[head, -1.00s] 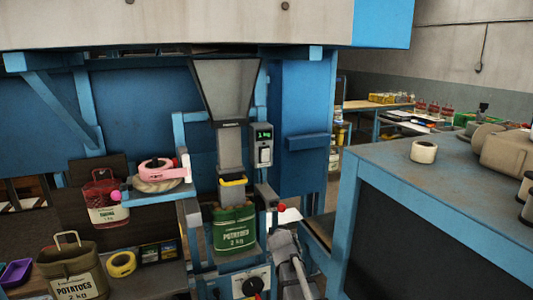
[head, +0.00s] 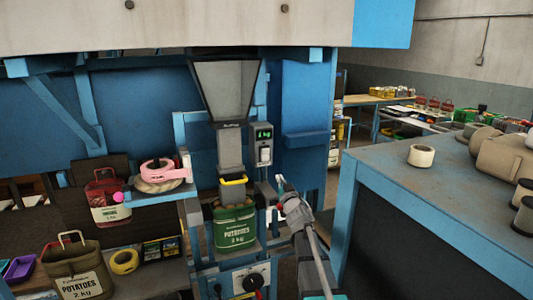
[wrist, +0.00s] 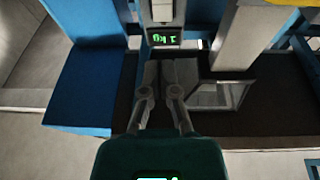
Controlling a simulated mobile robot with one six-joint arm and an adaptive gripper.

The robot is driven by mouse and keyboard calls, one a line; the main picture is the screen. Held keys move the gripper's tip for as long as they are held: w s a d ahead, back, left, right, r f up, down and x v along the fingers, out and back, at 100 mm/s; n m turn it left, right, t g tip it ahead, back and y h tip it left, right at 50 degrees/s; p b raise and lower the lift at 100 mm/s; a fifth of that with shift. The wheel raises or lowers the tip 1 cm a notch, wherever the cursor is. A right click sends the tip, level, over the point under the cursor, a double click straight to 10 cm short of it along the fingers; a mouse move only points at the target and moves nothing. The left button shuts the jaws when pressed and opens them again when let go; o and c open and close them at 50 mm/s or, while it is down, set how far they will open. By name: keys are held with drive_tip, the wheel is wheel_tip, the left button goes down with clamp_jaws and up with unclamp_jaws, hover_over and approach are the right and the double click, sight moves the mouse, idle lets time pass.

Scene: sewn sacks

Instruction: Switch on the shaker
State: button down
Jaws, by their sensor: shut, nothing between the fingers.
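A grey control box (head: 262,147) with a green-lit "1 kg" display and a pale switch on its front stands right of the hopper spout. I cannot tell whether this switch belongs to the shaker, and nothing in view is labelled as a shaker. The box shows upside down at the top of the wrist view (wrist: 166,38). My gripper (head: 280,184) is below and right of the box in the head view, shut and empty. In the wrist view my fingers (wrist: 166,65) point toward the display, with no contact visible. A white panel with a black dial (head: 251,282) sits lower down.
The grey hopper (head: 225,88) has a yellow-handled clamp (head: 232,181) above a green potato sack (head: 235,228). A blue bench (head: 420,190) with rolls stands to the right. A shelf with pink and tan rolls (head: 158,180) is on the left.

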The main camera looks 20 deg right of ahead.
sight(265, 150)
drive_tip(key=shift+a+r+n+y, duration=0.15)
drive_tip(key=shift+r+n+y, duration=0.25)
drive_tip(key=shift+r+y, duration=0.15)
drive_tip(key=shift+w, duration=0.15)
drive_tip(key=p+x, duration=0.4)
drive_tip(key=x, duration=1)
drive_tip(key=shift+r, duration=0.1)
